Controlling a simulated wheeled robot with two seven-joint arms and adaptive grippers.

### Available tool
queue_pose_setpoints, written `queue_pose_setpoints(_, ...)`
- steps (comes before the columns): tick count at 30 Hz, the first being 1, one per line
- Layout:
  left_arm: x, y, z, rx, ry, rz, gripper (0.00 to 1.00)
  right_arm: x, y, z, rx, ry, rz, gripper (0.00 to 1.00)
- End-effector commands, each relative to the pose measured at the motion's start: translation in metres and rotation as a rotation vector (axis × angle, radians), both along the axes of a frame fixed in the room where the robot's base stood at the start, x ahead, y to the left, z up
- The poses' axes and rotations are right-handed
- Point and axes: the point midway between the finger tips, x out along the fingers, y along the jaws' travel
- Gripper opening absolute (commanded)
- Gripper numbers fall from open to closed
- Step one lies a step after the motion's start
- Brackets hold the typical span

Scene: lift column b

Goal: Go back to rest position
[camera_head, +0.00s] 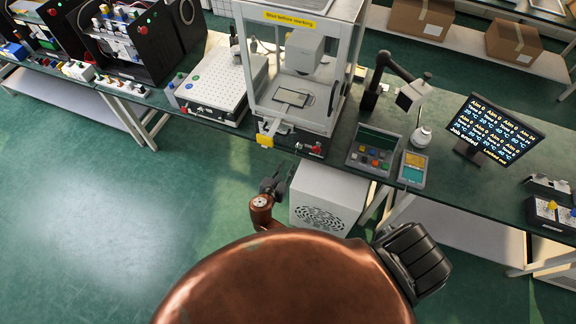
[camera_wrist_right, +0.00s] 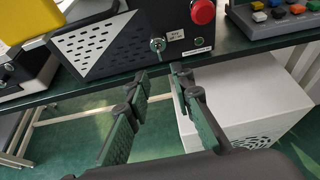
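My right gripper (camera_head: 274,184) is below and in front of the bench's front edge, under the laser marking machine (camera_head: 296,70). In the right wrist view the two fingers of my right gripper (camera_wrist_right: 160,80) stand apart with nothing between them. They point at the bench edge and the machine's dark front panel (camera_wrist_right: 130,42). The panel bears a red button (camera_wrist_right: 203,11) and a key switch (camera_wrist_right: 158,45). The machine's yellow handle (camera_head: 267,133) is above and left of the gripper. My left gripper does not show in either view.
A white vented box (camera_head: 327,196) stands under the green bench (camera_head: 215,128), close to the right gripper. A button panel (camera_head: 374,150), a handheld meter (camera_head: 413,168) and a screen reading "Job ended" (camera_head: 492,131) are right of the machine. The floor (camera_head: 130,225) at left is clear.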

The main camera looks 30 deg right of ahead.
Motion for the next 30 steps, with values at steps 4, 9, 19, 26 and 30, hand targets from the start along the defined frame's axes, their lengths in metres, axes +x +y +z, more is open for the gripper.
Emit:
queue_pose_setpoints(4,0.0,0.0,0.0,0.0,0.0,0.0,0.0,0.0,0.0,0.0,0.0,0.0,0.0,0.22)
queue_pose_setpoints(9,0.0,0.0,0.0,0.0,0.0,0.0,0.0,0.0,0.0,0.0,0.0,0.0,0.0,0.22)
queue_pose_setpoints(19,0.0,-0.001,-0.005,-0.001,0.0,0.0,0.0,-0.008,-0.005,-0.031,0.06,0.012,-0.012,0.22)
queue_pose_setpoints(26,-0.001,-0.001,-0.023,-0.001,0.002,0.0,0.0,-0.064,-0.019,-0.17,0.38,0.04,-0.134,0.22)
queue_pose_setpoints(30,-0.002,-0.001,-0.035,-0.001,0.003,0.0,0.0,-0.118,-0.025,-0.257,0.61,0.037,-0.284,0.22)
